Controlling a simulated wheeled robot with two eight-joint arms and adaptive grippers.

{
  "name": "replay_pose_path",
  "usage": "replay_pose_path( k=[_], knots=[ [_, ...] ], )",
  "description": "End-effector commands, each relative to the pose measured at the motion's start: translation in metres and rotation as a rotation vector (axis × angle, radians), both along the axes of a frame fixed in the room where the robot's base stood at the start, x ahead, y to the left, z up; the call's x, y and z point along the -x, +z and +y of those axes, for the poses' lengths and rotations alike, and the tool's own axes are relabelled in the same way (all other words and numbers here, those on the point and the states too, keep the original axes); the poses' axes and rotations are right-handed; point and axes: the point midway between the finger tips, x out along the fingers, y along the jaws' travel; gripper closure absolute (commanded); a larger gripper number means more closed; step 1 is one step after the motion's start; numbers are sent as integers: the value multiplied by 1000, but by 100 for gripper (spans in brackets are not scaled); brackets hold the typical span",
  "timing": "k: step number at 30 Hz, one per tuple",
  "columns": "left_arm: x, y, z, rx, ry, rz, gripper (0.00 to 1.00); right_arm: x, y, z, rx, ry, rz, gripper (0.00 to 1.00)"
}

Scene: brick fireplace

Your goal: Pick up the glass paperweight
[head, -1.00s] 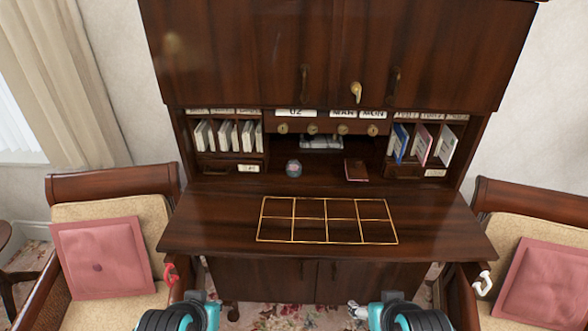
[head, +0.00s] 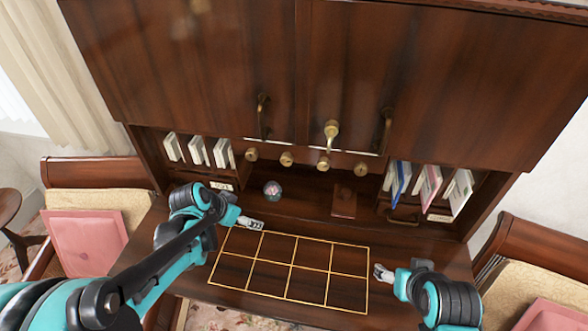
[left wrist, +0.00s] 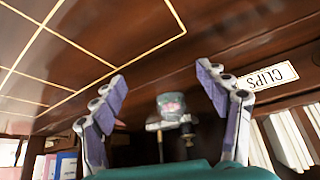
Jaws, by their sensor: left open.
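The glass paperweight (head: 272,189) is a small clear ball with pink inside. It stands at the back of the desk (head: 300,221), left of centre. My left gripper (head: 263,226) is over the desk just in front of the paperweight, apart from it. In the left wrist view the paperweight (left wrist: 171,104) shows between the spread fingers of the left gripper (left wrist: 160,76), with nothing held. My right gripper (head: 377,272) is at the right side of the gold grid; its finger opening is too small to judge.
A gold-lined grid (head: 291,267) covers the desk front. A brown notebook (head: 344,202) lies right of the paperweight. The upper cabinet (head: 230,70) overhangs the back. Chairs (head: 85,240) flank the desk.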

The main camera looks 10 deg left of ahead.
Motion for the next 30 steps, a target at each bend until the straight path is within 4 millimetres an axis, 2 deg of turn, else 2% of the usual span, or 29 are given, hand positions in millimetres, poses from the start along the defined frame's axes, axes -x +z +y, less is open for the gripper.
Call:
replay_pose_path(
  k=[5, 12, 20, 27, 30],
  knots=[
    [-14, -3, -2, 1, -20, -4, 26, 1, 0, 0, 0, 0, 1, 30],
    [-55, -4, -21, 1, -21, -4, 26, 1, -6, 0, 0, 0, 1, 30],
    [-75, -4, -30, 1, -18, -4, 26, 1, -8, 0, 0, 0, 1, 30],
    [-111, -4, -46, 1, -18, -5, 26, 1, -13, 0, 0, 0, 1, 30],
    [-118, -11, -49, 1, -17, -4, 26, 1, -17, 0, 0, 0, 0, 30]
  ],
)
